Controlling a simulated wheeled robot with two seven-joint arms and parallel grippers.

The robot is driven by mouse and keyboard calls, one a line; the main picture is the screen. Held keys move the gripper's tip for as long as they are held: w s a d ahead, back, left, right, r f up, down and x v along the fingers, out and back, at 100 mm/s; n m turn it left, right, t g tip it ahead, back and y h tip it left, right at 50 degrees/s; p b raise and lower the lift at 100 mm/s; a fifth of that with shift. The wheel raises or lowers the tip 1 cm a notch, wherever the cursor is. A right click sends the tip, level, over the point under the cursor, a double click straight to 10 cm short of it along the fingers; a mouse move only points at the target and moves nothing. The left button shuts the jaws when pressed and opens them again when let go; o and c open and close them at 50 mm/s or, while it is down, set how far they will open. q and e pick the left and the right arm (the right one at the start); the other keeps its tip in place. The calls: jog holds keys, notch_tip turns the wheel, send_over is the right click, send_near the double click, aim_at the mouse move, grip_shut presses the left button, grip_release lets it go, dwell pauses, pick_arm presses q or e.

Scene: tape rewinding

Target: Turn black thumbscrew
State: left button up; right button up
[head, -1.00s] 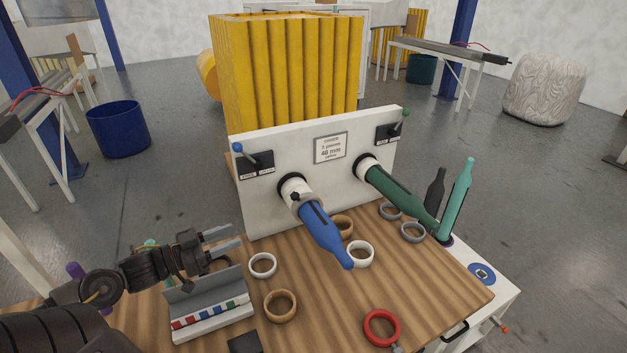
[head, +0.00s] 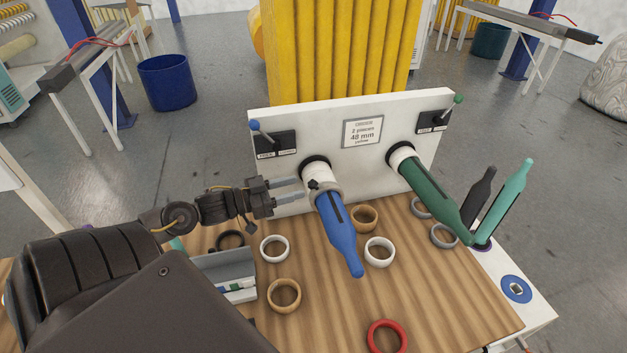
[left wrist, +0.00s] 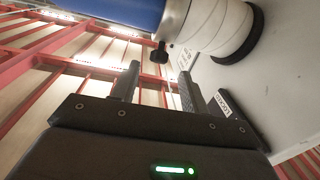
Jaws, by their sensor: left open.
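The black thumbscrew (left wrist: 159,52) sticks out from a grey metal collar (left wrist: 172,22) on the blue spindle (head: 337,229). In the head view the thumbscrew (head: 314,184) is a small dark knob on the collar's left side. White rolls sit on the spindle behind the collar, against the white upright panel (head: 290,113). My left gripper (head: 302,188) is open and empty just left of the collar. In the left wrist view its two fingers (left wrist: 158,80) point towards the thumbscrew, which is beyond the tips and apart from them. My right gripper is not in view.
A green spindle (head: 432,197) juts from the panel to the right. Loose rings lie on the wooden table, among them a white ring (head: 274,248), a tan ring (head: 284,295) and a red ring (head: 386,337). A grey tray (head: 230,271) stands below my left arm.

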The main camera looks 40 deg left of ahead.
aim_at(310, 184)
pick_arm(q)
jog(key=p+x, duration=0.1)
jog(key=x, duration=0.3)
jog(key=shift+w+d+r, duration=0.2)
jog(key=shift+d, duration=0.05)
jog(key=shift+x, duration=0.75)
jog(key=shift+f, duration=0.1)
grip_shut()
